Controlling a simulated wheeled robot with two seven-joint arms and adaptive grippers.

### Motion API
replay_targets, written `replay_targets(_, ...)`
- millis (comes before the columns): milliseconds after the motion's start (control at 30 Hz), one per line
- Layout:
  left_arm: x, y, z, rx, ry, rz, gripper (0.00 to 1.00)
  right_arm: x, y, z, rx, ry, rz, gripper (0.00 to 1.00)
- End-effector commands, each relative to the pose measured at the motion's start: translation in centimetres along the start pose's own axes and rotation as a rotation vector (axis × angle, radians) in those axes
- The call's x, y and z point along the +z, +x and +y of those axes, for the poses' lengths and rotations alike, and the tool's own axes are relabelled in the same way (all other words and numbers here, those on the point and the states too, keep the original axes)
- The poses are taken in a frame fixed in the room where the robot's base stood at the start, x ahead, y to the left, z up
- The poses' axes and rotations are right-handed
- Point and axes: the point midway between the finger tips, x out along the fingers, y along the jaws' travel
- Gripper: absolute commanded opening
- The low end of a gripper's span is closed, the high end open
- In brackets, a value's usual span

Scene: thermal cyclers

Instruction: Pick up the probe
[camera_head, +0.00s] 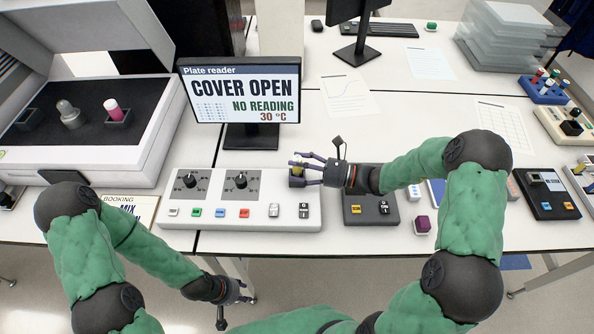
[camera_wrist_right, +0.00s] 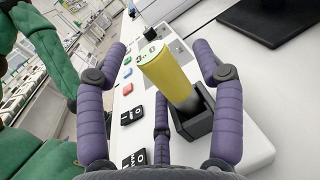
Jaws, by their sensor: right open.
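A yellow cylinder, which looks like the probe (camera_wrist_right: 172,75), stands slightly tilted in a dark square holder (camera_wrist_right: 194,128) at the right end of the white control panel (camera_head: 250,214). My right gripper (camera_head: 303,168) is over this holder in the head view and largely hides the probe there. In the right wrist view my right gripper (camera_wrist_right: 160,58) is open. Its purple fingers are spread on both sides of the probe, with visible gaps and no clear contact. My left gripper (camera_head: 236,293) hangs low in front of the table edge, away from the probe; its finger opening is unclear.
A plate reader screen (camera_head: 243,95) reading "COVER OPEN" stands behind the panel. The open white machine (camera_head: 137,152) is at left. A dark switch box (camera_head: 371,210) and a purple cube (camera_head: 422,224) lie right of the panel. Papers (camera_head: 348,95) lie on the table behind.

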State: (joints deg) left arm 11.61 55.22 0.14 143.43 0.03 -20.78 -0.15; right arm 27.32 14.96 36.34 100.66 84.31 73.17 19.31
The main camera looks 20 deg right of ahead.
Motion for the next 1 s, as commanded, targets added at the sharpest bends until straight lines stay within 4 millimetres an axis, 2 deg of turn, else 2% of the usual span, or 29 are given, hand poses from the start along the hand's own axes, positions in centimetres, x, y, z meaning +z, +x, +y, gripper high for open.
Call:
replay_targets(100, 0.00, 0.07, -0.02, 0.000, 0.000, 0.000, 0.40, 0.03, 0.69, 0.03, 0.001, 0.000, -0.001, 0.68)
replay_targets(300, 0.00, 0.05, -0.01, 0.000, 0.000, 0.000, 0.40, 0.04, 0.73, 0.00, 0.000, 0.000, 0.000, 0.68)
replay_targets(333, 0.00, 0.05, -0.01, 0.000, 0.000, 0.000, 0.40, 0.04, 0.72, 0.00, 0.000, 0.000, 0.000, 0.65)
replay_targets(500, 0.00, 0.05, -0.01, 0.000, 0.000, 0.000, 0.40, 0.03, 0.71, 0.00, 0.000, 0.001, 0.000, 0.17)
replay_targets(533, 0.00, 0.05, -0.02, 0.000, 0.000, 0.000, 0.40, 0.03, 0.71, 0.00, 0.000, 0.001, 0.000, 0.08)
replay_targets(567, 0.00, 0.05, -0.01, 0.000, 0.000, 0.000, 0.40, 0.03, 0.70, 0.00, 0.000, 0.001, 0.000, 0.05)
replay_targets(1000, 0.00, -0.11, 0.04, 0.000, 0.000, 0.000, 0.40, 0.54, 0.70, -0.01, 0.000, 0.000, 0.000, 0.04)
